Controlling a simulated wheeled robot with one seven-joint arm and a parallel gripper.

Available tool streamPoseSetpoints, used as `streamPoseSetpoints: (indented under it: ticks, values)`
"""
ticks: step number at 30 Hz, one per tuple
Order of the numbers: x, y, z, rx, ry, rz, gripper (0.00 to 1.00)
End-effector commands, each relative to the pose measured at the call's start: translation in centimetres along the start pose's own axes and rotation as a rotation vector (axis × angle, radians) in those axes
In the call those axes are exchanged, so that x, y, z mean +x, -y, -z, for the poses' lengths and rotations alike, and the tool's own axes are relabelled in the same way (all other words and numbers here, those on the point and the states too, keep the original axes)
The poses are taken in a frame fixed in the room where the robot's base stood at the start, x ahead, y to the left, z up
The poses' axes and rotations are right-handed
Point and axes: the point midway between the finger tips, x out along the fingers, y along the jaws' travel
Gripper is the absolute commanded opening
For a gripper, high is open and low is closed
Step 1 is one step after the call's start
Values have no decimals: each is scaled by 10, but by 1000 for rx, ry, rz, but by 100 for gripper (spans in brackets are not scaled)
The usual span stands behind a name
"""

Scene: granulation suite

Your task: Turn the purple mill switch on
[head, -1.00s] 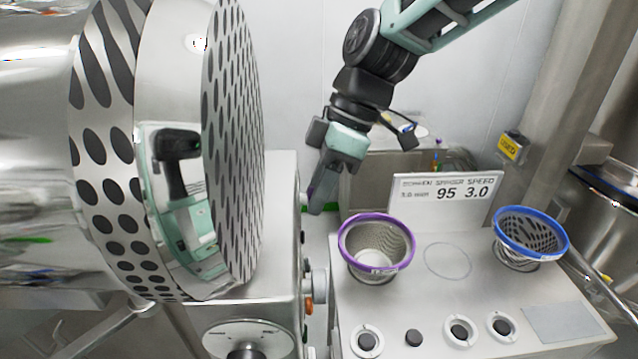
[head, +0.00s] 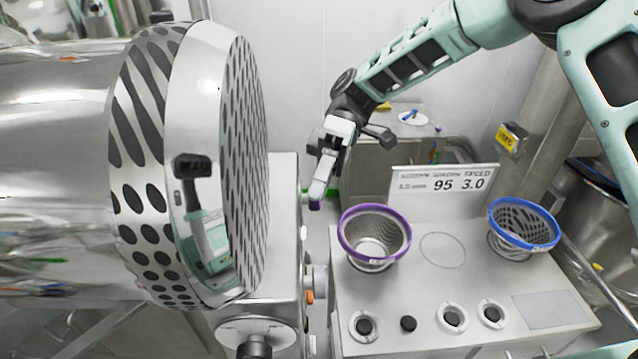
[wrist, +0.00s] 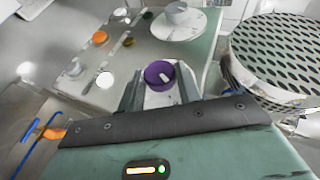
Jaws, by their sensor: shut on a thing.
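The purple mill switch (wrist: 158,75) is a round knob with a white mark on top. In the wrist view it sits between the two fingers of my gripper (wrist: 160,88), which are shut on it. In the head view my gripper (head: 317,192) reaches down beside the mill's steel housing, and a little purple (head: 315,205) shows at its fingertips. The fingers hide the sides of the knob, and the switch position is hard to tell.
The wrist view shows an orange button (wrist: 100,37) and a dial (wrist: 178,22) on the same panel. A big perforated drum (head: 245,160) stands left of my gripper. A purple-rimmed sieve (head: 375,238) and a blue-rimmed sieve (head: 524,225) stand on a steel bench (head: 440,285).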

Motion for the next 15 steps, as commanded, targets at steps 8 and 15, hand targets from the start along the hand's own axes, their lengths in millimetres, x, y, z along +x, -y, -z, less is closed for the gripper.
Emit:
streamPoseSetpoints:
  ticks: [8, 15]
  values:
    - [-1, -3, 0, 50, -4, 122, 11]
    - [-1, -3, 0, 68, -4, 162, 11]
